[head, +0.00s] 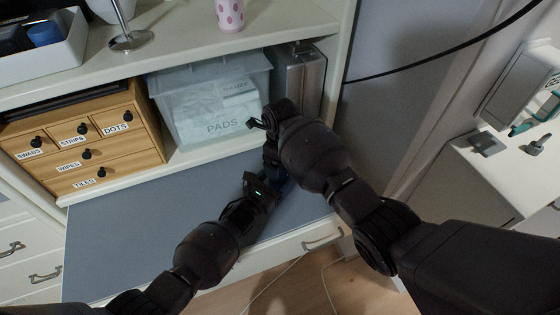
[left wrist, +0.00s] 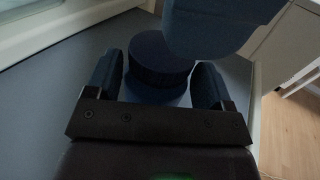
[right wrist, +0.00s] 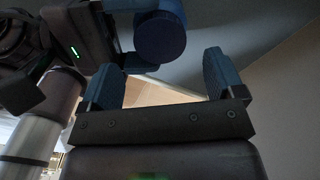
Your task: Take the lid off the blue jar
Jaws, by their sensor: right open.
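The blue jar shows in the left wrist view with its round dark blue lid (left wrist: 160,57) on top and its lighter blue body (left wrist: 155,96) below. My left gripper (head: 270,183) has one finger on either side of the jar's body and appears shut on it. In the right wrist view the lid's round face (right wrist: 160,38) is toward the camera, beyond my fingers. My right gripper (right wrist: 165,78) is open and empty, just short of the lid. One of its blue fingers looms at the top of the left wrist view. In the head view my grippers mostly hide the jar.
Behind the grey-blue worktop (head: 135,220) stand a wooden drawer box (head: 125,165), a clear bin of gauze pads (head: 190,78) and a metal case (head: 300,80). A shelf (head: 180,50) overhangs them. The left part of the worktop is clear. A white cabinet (head: 500,180) stands at right.

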